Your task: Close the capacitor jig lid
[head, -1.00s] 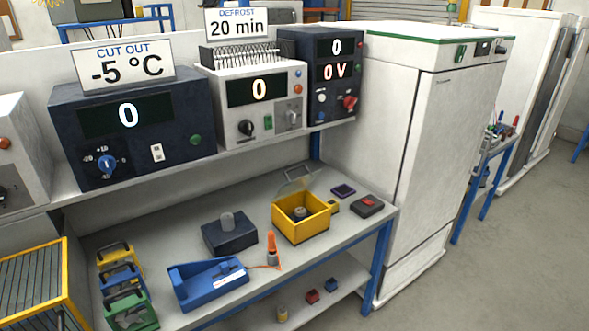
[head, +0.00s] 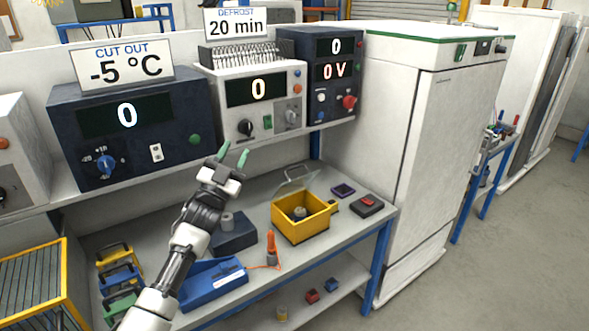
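The capacitor jig is a yellow open-topped box (head: 302,232) on the grey bench, with a small round part (head: 299,213) inside. Its clear lid (head: 297,178) stands raised at the back edge of the box, tilted up. My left gripper (head: 232,154) is up and to the left of the jig in the picture, apart from it. Its two green-tipped fingers are spread with nothing between them. My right gripper is out of view.
A dark block with a grey cylinder (head: 228,221), a blue tray (head: 218,294) and an orange-handled tool (head: 271,246) lie left of the jig. A red-topped dark box (head: 367,206) is to its right. The instrument shelf (head: 250,148) overhangs the bench's back.

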